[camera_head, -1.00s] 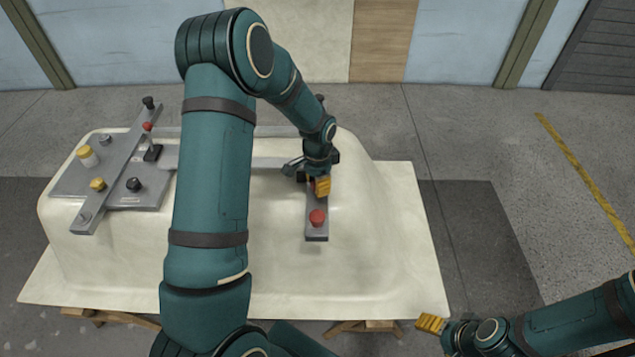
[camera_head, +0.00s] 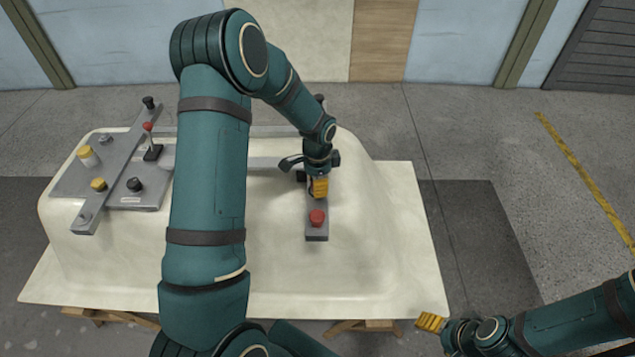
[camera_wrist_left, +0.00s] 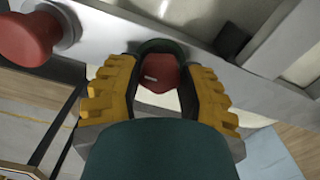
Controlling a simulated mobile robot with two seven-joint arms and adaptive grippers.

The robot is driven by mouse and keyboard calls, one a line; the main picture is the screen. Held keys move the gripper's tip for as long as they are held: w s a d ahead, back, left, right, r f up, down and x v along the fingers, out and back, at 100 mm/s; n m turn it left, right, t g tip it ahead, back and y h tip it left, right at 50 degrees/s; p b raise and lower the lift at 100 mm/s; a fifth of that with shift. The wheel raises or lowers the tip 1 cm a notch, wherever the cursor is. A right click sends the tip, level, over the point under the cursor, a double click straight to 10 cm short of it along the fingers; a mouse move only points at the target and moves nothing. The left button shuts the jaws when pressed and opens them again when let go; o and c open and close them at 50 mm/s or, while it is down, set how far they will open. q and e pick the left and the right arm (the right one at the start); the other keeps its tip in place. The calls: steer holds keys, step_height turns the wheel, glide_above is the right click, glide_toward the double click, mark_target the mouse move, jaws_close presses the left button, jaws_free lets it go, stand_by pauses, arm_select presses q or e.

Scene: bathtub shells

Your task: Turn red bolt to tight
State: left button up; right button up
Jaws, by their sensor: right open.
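The left gripper (camera_head: 320,188) is over the narrow grey bar on the white tub shell, pointing down. In the left wrist view, its yellow-padded fingers (camera_wrist_left: 163,78) flank a red bolt head (camera_wrist_left: 163,76) closely on both sides, with a dark green rim behind it. The fingers appear to touch it. In the head view, the gripper hides this bolt. A second red knob (camera_head: 317,217) stands at the bar's near end; a red knob also shows at the left wrist view's upper left (camera_wrist_left: 28,38). The right gripper (camera_head: 431,322) is open and empty beyond the shell's near right corner.
The white tub shell (camera_head: 395,250) rests on wooden trestles. The shell's right side is clear.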

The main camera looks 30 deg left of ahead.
arm_select(q)
steer(key=o, duration=0.4)
steer(key=shift+c, duration=0.2)
step_height(320, 180, up, 12)
stand_by(0.6)
steer(key=s+d+f+n+h, duration=0.2)
steer(key=s+d+f, duration=0.1)
steer(key=d+f, duration=0.4)
steer(key=s+d+f+n+h, duration=0.1)
steer(key=s+d+f+n, duration=0.2)
steer(key=d+f, duration=0.5)
steer(key=s+d+f+n, duration=0.2)
steer(key=s+d+n, duration=0.1)
steer(key=s, duration=0.2)
steer(key=s+d+f+n+t, duration=0.1)
steer(key=s+d+f+n, duration=0.2)
steer(key=s, duration=0.3)
steer(key=shift+s+d+f+t+h, duration=0.2)
steer(key=shift+d+f+t+h, duration=0.15)
steer(key=shift+d, duration=0.25)
